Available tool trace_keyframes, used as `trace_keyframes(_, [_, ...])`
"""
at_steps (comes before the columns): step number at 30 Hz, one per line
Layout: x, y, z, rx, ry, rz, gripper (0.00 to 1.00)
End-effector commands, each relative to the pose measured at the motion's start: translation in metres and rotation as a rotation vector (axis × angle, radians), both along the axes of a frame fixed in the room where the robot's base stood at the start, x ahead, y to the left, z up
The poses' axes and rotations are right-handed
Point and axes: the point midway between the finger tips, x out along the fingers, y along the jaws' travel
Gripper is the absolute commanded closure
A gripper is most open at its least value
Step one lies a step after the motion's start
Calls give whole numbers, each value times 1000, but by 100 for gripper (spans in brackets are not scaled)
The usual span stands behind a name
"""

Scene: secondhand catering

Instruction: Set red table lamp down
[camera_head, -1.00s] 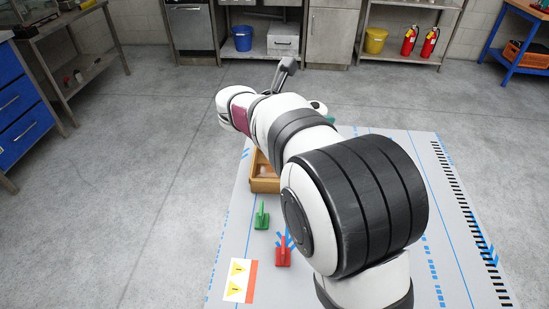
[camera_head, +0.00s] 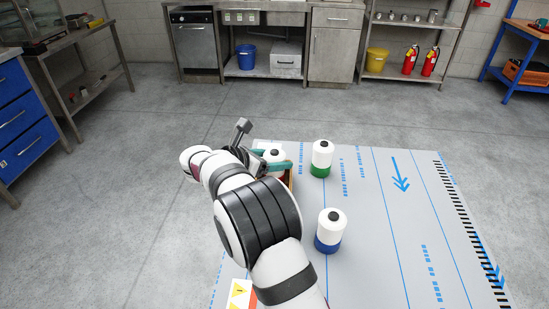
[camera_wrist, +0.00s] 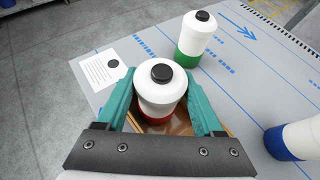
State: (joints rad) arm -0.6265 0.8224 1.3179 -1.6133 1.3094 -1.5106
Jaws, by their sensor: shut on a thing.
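The red table lamp is a white rounded cylinder with a black top knob and a red base. In the wrist view the lamp (camera_wrist: 161,90) stands upright between the teal fingers of my gripper (camera_wrist: 160,98), which is shut on it. A wooden tray (camera_wrist: 183,124) shows directly below and around its red base; I cannot tell whether the base touches the tray floor. In the head view the lamp (camera_head: 274,154) and my gripper (camera_head: 272,160) are partly hidden by my arm, and only a sliver of the tray (camera_head: 291,178) shows.
A green-based lamp (camera_head: 321,158) stands just right of the tray. A blue-based lamp (camera_head: 330,231) stands nearer on the grey mat (camera_head: 390,240). The mat's right side is clear.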

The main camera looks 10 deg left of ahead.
Motion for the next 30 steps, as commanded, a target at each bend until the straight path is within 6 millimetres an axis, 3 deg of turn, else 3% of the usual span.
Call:
trace_keyframes(1, [0, 0, -1, 0, 0, 0, 28])
trace_keyframes(6, [0, 0, 0, 0, 0, 0, 1])
trace_keyframes(16, [-4, 4, 6, 0, 0, 2, 1])
trace_keyframes(24, [-53, 46, 41, 2, -2, 4, 1])
trace_keyframes(30, [-77, 65, 58, 0, 0, 2, 1])
